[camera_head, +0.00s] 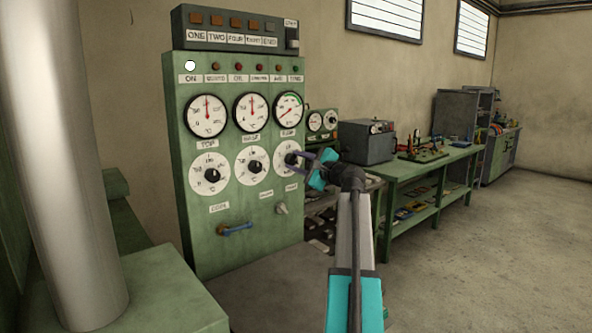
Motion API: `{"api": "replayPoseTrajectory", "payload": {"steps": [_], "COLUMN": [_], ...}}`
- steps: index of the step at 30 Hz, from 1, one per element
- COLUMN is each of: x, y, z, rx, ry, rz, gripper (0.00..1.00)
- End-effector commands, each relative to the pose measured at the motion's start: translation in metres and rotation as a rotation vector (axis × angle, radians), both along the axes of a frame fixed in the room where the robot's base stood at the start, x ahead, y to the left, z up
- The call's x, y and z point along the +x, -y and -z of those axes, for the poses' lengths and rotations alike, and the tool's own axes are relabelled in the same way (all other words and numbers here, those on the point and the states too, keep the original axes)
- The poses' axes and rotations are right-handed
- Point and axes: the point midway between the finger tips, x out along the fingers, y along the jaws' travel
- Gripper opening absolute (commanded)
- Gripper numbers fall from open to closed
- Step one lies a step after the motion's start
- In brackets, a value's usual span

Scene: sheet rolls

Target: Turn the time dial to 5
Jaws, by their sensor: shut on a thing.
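The green control panel (238,220) stands left of centre, with a row of gauges above a row of three white dials with black knobs. The rightmost dial (284,150) is at the panel's right side, and my gripper (294,158) is at its knob. My gripper reaches in from the right and is shut on the dial knob, which the fingers partly cover. The dial's numbers and pointer are too small and too hidden to read. The left dial (211,188) and the middle dial (252,165) are clear of my gripper.
A green workbench (422,171) with a grey box (366,143) stands behind on the right. The floor (480,260) at the right is clear.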

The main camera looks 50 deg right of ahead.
Motion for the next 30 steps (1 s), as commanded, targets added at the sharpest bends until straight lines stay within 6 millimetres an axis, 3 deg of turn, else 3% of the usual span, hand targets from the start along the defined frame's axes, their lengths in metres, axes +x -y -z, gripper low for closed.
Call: {"api": "replayPoseTrajectory", "payload": {"steps": [30], "x": [0.0003], "y": [0.0005], "z": [0.0066], "rx": [-0.961], "ry": [-0.109], "rz": [0.000], "gripper": [0.10]}}
